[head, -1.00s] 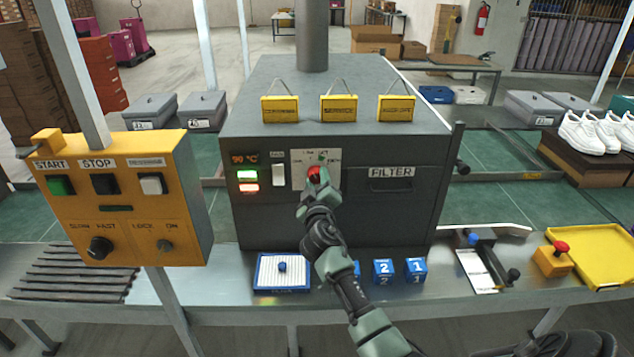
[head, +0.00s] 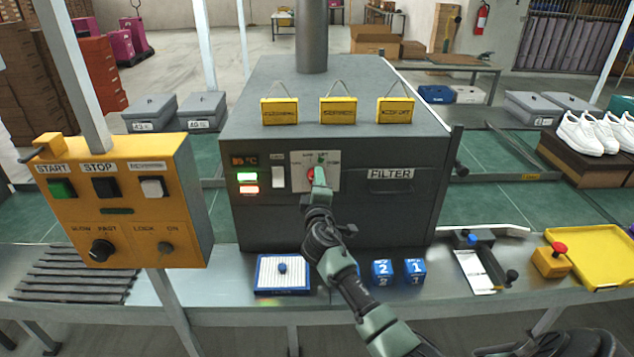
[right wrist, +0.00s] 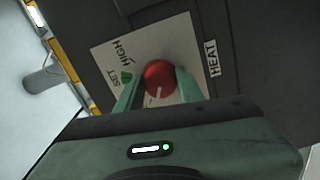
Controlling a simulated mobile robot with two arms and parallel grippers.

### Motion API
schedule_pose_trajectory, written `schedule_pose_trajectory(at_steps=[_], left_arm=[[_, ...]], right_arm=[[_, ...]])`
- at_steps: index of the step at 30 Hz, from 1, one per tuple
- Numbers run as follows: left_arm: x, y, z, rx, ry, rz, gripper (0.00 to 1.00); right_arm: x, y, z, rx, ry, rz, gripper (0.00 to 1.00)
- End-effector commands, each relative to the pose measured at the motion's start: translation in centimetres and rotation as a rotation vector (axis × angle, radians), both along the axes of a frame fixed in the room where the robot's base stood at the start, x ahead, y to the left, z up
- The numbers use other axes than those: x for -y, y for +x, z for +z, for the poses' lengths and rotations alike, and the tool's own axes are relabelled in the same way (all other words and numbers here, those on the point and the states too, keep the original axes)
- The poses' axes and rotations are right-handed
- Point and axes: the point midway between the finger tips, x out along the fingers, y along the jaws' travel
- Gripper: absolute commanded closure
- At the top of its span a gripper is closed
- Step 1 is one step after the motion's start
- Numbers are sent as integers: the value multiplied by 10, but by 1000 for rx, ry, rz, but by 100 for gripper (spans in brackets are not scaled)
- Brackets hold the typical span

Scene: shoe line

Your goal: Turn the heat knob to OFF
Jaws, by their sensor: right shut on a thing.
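The heat knob (head: 311,174) is a red round knob on a pale plate on the front of the dark grey heater box (head: 340,225). In the right wrist view the knob (right wrist: 158,75) shows a white pointer line toward the bottom of the picture. HIGH and SET print and a HEAT label (right wrist: 212,58) show around it; I cannot read an OFF mark. My right gripper (head: 318,176) is shut on the knob, one green finger on each side, and hides part of the plate. My left gripper is not in view.
A white switch (head: 278,177) and lit green and red indicators sit left of the plate. The FILTER panel (head: 391,174) is to its right. A yellow control box (head: 120,205) stands at the left. Blue number blocks (head: 382,270) and a blue-framed pad (head: 283,274) lie below.

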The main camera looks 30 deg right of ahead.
Motion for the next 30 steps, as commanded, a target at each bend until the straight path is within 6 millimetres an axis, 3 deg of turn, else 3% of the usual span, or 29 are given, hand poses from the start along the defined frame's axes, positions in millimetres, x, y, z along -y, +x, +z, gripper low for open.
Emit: schedule_pose_trajectory(at_steps=[13, 14, 15, 16, 25, 30], left_arm=[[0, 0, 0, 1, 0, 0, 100], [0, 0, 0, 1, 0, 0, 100], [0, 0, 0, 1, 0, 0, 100], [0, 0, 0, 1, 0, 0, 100], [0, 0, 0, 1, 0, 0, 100], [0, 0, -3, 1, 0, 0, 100]], right_arm=[[-1, 0, -2, -9, -9, 1, 100], [-1, 0, -2, -9, -9, 1, 54], [-1, 0, -2, -9, -9, 1, 43], [-1, 0, -2, -9, -9, 1, 41], [-1, -1, -1, -6, -8, 0, 41], [-9, -14, -3, -5, -7, 2, 41]])
